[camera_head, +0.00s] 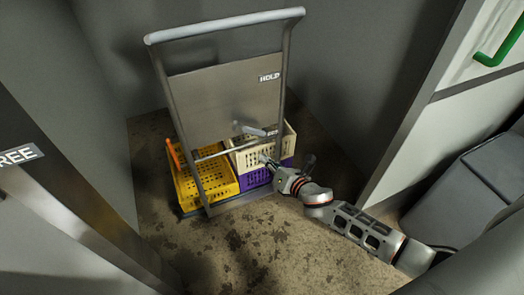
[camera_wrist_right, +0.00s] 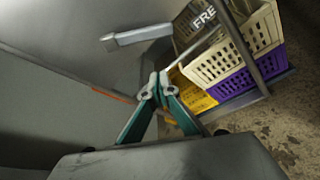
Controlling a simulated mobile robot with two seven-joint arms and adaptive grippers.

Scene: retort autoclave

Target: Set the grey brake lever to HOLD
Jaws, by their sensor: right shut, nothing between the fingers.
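The grey brake lever (camera_head: 254,130) is on the front of the cart's metal panel (camera_head: 222,95). It lies nearly level, with its free end to the right by a small label. The HOLD label (camera_head: 270,77) is higher on the panel's right side. In the right wrist view the lever (camera_wrist_right: 138,37) is ahead of my right gripper, up and left, and a FREE label (camera_wrist_right: 204,15) shows to its right. My right gripper (camera_head: 264,158) is below the lever, apart from it. Its fingertips (camera_wrist_right: 158,84) are together and empty. My left gripper is out of view.
The cart's tall handle frame (camera_head: 225,26) rises around the panel. Behind it are a yellow crate (camera_head: 215,183) and a cream crate (camera_head: 280,148) on a purple one (camera_head: 257,178). Stained floor (camera_head: 245,240) is open in front.

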